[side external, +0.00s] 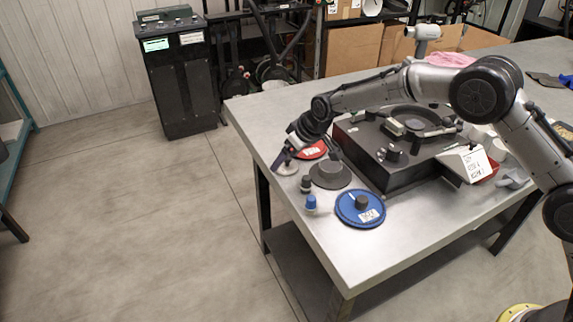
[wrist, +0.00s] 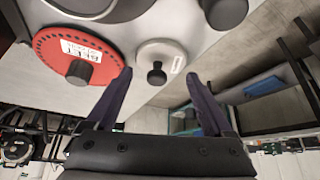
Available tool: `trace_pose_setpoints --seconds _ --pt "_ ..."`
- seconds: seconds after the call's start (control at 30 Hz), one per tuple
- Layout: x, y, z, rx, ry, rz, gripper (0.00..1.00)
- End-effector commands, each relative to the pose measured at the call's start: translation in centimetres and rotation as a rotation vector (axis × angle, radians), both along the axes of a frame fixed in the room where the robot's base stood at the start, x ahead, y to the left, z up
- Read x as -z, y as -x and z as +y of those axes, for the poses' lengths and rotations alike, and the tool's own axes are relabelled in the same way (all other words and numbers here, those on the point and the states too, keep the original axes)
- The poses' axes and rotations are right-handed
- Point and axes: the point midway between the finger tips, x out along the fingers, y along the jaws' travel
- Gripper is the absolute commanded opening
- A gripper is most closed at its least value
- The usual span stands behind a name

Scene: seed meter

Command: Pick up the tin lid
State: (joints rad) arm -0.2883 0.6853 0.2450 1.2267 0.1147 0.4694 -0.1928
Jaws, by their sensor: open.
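A pale, off-white round lid (wrist: 146,50) with a black knob and a small label looks like the tin lid. It lies on the grey table and also shows in the side external view (side external: 287,170), partly hidden under my gripper. My gripper (wrist: 158,74) is open and empty. In the wrist view its two fingertips stand on either side of the black knob (wrist: 156,74), apart from it. In the side external view my gripper (side external: 283,160) is just over the lid, near the table's left edge; the exact height is hard to tell.
A red disc (wrist: 54,54) lies close beside the pale lid. A dark grey knobbed disc (side external: 330,178), a blue disc (side external: 350,214), a small blue-topped piece (side external: 311,204) and a dark-topped one (side external: 306,185) stand nearby. The black machine (side external: 375,165) is behind. Bare table lies in front.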

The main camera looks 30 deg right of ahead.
Motion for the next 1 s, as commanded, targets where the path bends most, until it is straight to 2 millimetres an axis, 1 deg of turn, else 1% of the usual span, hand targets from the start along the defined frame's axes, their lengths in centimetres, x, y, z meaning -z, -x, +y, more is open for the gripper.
trace_pose_setpoints --seconds 0.1,0.33,0.47,0.5,0.57,0.6,0.67,1.0 --pt "0.61 -0.36 0.17 0.0 0.0 -0.001 0.86" --pt "0.64 -0.39 0.16 0.0 0.0 -0.001 0.86" --pt "0.64 -0.37 0.15 0.0 0.0 -0.001 0.63" --pt "0.64 -0.38 0.15 0.0 0.0 -0.001 0.56" --pt "0.65 -0.37 0.14 0.0 0.0 -0.001 0.45" --pt "0.64 -0.37 0.14 0.0 0.0 -0.001 0.38" --pt "0.64 -0.36 0.14 0.0 0.0 -0.001 0.27" --pt "0.27 -0.41 0.15 0.0 -0.001 -0.002 0.27"
